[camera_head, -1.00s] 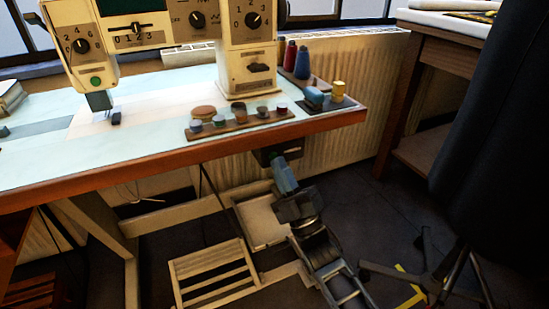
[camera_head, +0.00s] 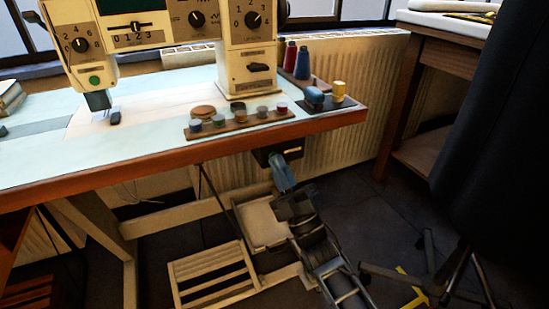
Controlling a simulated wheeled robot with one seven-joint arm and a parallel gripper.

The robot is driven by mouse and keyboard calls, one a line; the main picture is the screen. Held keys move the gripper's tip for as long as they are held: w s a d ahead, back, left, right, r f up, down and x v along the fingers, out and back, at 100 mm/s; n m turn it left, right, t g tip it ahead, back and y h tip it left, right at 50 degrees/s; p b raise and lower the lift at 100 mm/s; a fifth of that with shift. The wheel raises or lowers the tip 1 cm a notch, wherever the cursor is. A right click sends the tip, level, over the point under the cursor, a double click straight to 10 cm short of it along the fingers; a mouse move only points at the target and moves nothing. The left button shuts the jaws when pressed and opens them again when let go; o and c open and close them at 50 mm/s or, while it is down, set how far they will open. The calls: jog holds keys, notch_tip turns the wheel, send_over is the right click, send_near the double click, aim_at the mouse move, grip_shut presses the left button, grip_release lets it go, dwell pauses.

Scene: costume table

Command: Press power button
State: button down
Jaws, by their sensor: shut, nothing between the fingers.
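A dark box (camera_head: 264,157) hangs under the table's front edge. My gripper (camera_head: 278,161) is shut and empty, with its tip right at this box. Whether the tip touches the box, I cannot tell. No button can be made out on the box; its front is partly hidden behind my gripper. A cream sewing machine (camera_head: 233,75) stands on the table, with a round green button (camera_head: 95,81) low on its left head, far from my gripper. A dark oval switch (camera_head: 259,67) is on its right column.
The table (camera_head: 150,150) has a brown front edge above my gripper. A rack of small pots (camera_head: 238,124) and thread spools (camera_head: 302,63) stand on it. A slatted pedal (camera_head: 213,275) is on the floor at left. A dark hanging form (camera_head: 490,130) is at right.

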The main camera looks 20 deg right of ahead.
jog(key=shift+s, duration=0.9)
jog(key=shift+p, duration=0.3)
jog(key=shift+s+p, duration=0.75)
jog(key=shift+s, duration=2.25)
